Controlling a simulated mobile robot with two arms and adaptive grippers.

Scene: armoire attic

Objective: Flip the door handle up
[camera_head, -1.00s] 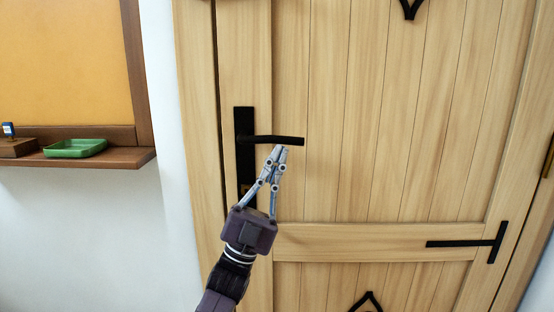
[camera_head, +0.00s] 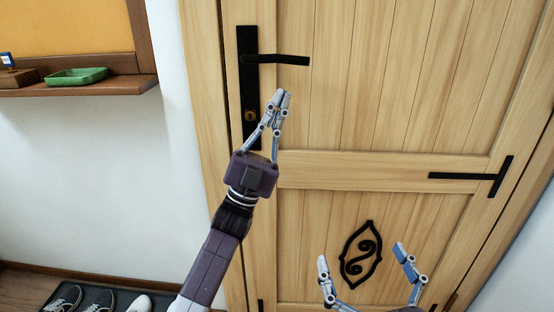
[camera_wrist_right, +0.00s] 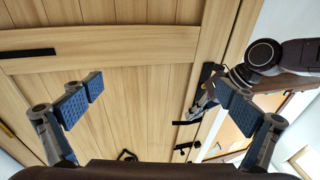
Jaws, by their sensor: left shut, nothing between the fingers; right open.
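The black door handle (camera_head: 282,59) is a lever that points right from a tall black plate (camera_head: 246,90) on the wooden door (camera_head: 380,100). The lever is near level, drooping slightly at its tip. My left gripper (camera_head: 281,93) is shut and empty, just below the lever in the picture, with a visible gap. My right gripper (camera_head: 362,256) is open and empty, low in front of the door. In the right wrist view its fingers (camera_wrist_right: 160,95) are spread, with the handle (camera_wrist_right: 187,122) and my left gripper (camera_wrist_right: 203,100) between and beyond them.
A wooden shelf (camera_head: 110,88) with a green tray (camera_head: 77,77) juts from the wall at the left. Shoes (camera_head: 98,300) lie on the floor at lower left. A black hinge strap (camera_head: 465,177) and a black ornament (camera_head: 361,254) are on the door.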

